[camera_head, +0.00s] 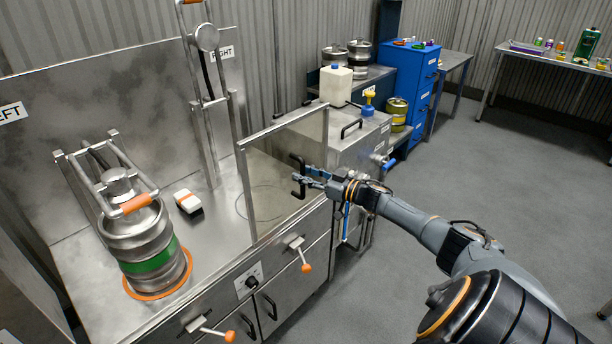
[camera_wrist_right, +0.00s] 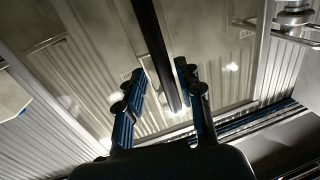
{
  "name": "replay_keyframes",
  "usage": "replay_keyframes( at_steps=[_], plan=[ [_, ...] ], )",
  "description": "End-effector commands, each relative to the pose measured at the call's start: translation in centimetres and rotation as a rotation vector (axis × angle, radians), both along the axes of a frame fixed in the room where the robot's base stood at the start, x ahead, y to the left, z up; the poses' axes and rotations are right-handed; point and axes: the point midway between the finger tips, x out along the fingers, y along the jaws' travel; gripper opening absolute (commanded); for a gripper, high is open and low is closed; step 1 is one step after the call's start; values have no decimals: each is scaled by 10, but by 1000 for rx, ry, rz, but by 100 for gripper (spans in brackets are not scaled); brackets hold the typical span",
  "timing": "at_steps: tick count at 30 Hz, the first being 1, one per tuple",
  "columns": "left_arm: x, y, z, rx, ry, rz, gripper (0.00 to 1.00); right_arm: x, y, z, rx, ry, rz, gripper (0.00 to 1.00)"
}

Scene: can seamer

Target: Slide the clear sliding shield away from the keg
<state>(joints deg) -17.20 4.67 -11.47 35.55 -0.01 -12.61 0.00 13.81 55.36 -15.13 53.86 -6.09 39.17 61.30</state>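The clear sliding shield (camera_head: 284,165) is a metal-framed transparent panel standing at the front of the bench, right of the keg. Its black handle (camera_head: 298,177) is on its right part. The steel keg (camera_head: 140,240) with a green band stands upright at the left station, apart from the shield. My right gripper (camera_head: 312,176) is at the handle. In the right wrist view its fingers (camera_wrist_right: 160,85) are apart, with the dark handle bar (camera_wrist_right: 153,40) running between them; a gap shows, and contact is unclear. My left gripper is not in view.
A white and orange box (camera_head: 187,201) lies on the bench (camera_head: 215,240) between keg and shield. Orange-tipped levers (camera_head: 303,258) stick out from the bench front. A cabinet with a white jug (camera_head: 336,85) stands beyond the shield. The floor (camera_head: 450,150) at right is clear.

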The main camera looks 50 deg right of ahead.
Motion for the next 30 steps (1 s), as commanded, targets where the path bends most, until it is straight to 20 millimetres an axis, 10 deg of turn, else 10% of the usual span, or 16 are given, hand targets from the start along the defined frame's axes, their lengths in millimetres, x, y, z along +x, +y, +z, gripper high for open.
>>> replay_keyframes(
  at_steps=[30],
  plan=[
    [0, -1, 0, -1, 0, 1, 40, -112, -28, -1, 1, 2, -4, 36]
  ],
)
